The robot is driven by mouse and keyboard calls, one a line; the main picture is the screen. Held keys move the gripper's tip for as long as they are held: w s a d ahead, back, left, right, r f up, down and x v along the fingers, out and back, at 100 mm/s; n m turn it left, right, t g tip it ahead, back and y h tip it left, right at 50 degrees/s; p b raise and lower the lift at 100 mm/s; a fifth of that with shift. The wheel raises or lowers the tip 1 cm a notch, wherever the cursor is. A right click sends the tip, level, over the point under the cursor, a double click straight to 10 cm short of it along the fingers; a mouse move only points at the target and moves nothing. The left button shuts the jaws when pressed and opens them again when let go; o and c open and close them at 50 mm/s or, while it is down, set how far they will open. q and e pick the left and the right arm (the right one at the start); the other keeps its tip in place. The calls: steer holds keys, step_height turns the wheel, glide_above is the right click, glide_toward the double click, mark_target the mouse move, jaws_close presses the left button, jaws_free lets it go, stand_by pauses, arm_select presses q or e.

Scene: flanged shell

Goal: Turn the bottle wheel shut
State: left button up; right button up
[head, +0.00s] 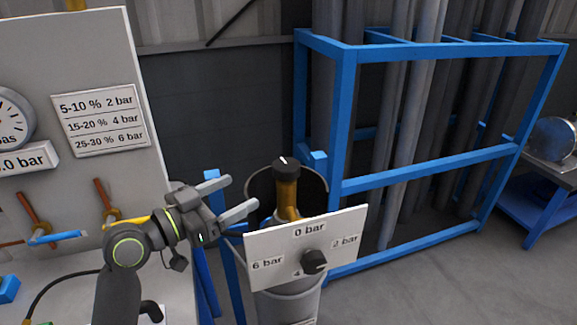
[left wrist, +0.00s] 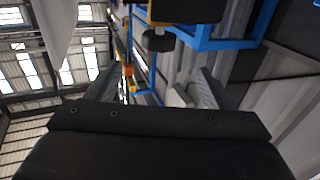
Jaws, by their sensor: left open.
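The bottle stands inside a grey cylindrical holder (head: 317,188). My left gripper (head: 243,194) is open and empty, left of the bottle neck and a little lower than the wheel, apart from the wheel. In the left wrist view its fingers (left wrist: 178,88) are spread. A dark knob-like part (left wrist: 158,40) shows beyond them; I cannot tell whether it is the wheel. My right gripper is not in view.
A white dial plate (head: 284,254) with a black knob (head: 314,262) stands in front of the bottle. A blue rack (head: 348,120) of tall grey cylinders is behind to the right. A panel (head: 90,60) with a gauge is at left. Floor at right is clear.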

mark_target(294, 166)
arm_select(q)
steer(key=p+x, duration=0.3)
steer(key=x, duration=1.2)
steer(key=shift+w+d, duration=0.1)
steer(key=shift+d, duration=0.1)
steer(key=c, duration=1)
steer(key=b, duration=0.1)
steer(key=m+g+h+b, duration=0.1)
steer(key=b, duration=0.1)
steer(key=shift+f+g, duration=0.25)
steer(key=shift+g, duration=0.05)
steer(key=shift+r+m+b, duration=0.15)
steer(key=shift+m+b, duration=0.15)
steer(key=shift+b, duration=0.05)
steer(key=shift+d+r, duration=0.1)
steer(key=o, duration=1)
